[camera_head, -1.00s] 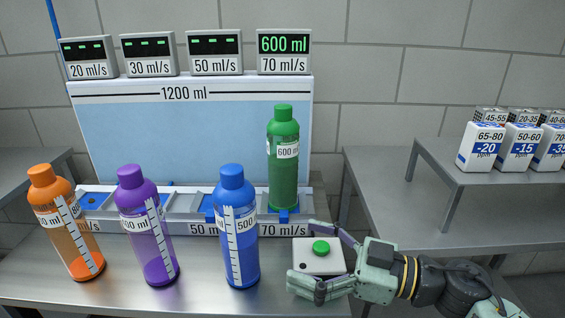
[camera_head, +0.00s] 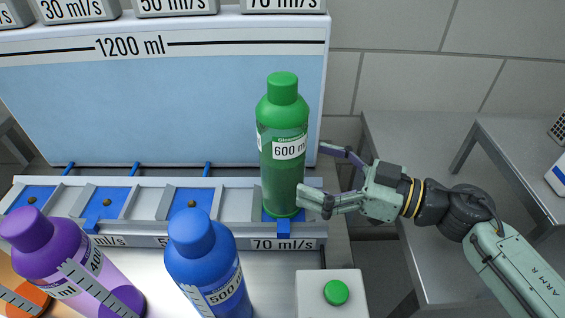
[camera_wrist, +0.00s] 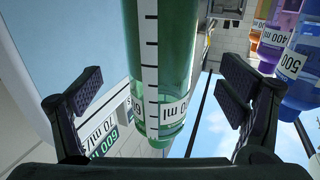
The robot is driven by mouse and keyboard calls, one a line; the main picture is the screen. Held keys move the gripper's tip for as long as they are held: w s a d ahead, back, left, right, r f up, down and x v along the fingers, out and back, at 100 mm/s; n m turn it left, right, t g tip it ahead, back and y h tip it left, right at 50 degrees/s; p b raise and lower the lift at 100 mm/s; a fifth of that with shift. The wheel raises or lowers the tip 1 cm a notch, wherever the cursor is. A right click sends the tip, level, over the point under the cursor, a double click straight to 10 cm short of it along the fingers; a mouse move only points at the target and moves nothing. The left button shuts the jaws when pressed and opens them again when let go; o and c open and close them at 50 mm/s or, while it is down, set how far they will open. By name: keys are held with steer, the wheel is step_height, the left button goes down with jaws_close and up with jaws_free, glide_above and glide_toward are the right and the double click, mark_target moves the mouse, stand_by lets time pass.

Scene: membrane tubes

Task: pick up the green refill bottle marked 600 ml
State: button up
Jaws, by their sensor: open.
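The green bottle (camera_head: 283,150) labelled 600 ml stands upright in the slot marked 70 ml/s, in front of the blue tank panel. My gripper (camera_head: 312,172) is open at the right side of the bottle, at about the height of its lower half. In the wrist view the green bottle (camera_wrist: 160,70) shows between the two open fingers (camera_wrist: 160,95), with gaps on both sides.
The blue bottle (camera_head: 205,265) and purple bottle (camera_head: 75,265) stand in front of the slot row, left of the green one. A white box with a green button (camera_head: 336,292) sits in front of my gripper. A steel table (camera_head: 420,150) lies to the right.

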mark_target(287, 160)
steer(key=p+x, duration=0.1)
steer(key=x, duration=0.2)
steer(key=p+x, duration=0.1)
steer(key=x, duration=0.1)
steer(key=shift+a+r+p, duration=0.3)
steer(key=shift+p, duration=0.05)
steer(key=shift+w+a+f, duration=0.15)
steer(key=shift+w+a, duration=0.1)
steer(key=shift+a, duration=0.15)
steer(key=c, duration=2)
steer(key=shift+c, duration=0.3)
